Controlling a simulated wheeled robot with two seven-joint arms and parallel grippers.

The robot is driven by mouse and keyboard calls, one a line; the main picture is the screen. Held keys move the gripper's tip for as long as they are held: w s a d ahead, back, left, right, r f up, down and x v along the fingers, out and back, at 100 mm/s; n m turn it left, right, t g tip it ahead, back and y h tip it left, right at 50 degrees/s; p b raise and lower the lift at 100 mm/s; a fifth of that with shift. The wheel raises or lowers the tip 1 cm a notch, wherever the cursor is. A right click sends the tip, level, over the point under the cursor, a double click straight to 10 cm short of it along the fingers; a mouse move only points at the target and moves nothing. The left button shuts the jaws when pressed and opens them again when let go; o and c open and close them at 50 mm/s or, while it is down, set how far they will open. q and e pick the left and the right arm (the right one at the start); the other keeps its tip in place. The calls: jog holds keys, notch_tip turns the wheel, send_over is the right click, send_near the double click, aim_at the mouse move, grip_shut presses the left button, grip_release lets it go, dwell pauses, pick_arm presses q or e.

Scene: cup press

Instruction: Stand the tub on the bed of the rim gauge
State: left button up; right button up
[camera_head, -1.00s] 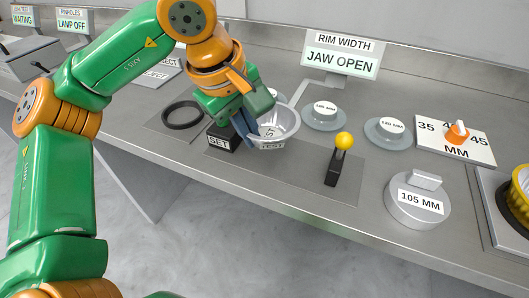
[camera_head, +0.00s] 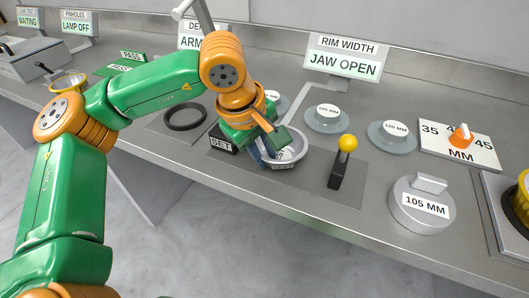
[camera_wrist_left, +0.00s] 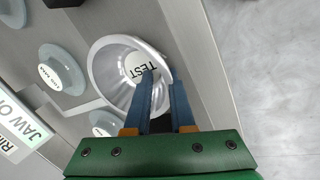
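The tub (camera_head: 294,150) is a silver-grey bowl with a wide rim, roughly upright, with TEST lettering. In the left wrist view, the tub (camera_wrist_left: 108,72) shows a white TEST disc inside. My left gripper (camera_head: 266,147) is at its left side in the head view. In the wrist view, its blue fingers (camera_wrist_left: 161,80) straddle the tub wall, one inside and one outside, and look closed on it. The rim gauge has a flat grey bed plate (camera_head: 315,188) and a black SET block (camera_head: 222,144). The tub is over the plate beside this block; contact underneath is hidden. My right gripper is out of view.
A yellow-knobbed lever (camera_head: 342,160) stands right of the tub. The RIM WIDTH sign (camera_head: 344,58) reads JAW OPEN. Several labelled discs, including a 105 MM weight (camera_head: 420,203), lie right and behind. A black ring (camera_head: 185,116) lies left. The counter's front edge is near.

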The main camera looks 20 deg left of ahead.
pick_arm(q)
jog(key=shift+s+f, duration=0.1)
jog(key=shift+f, duration=0.05)
jog(key=shift+r, duration=0.2)
jog(key=p+v, duration=0.2)
jog(key=v, duration=1)
jog(key=shift+a, duration=0.15)
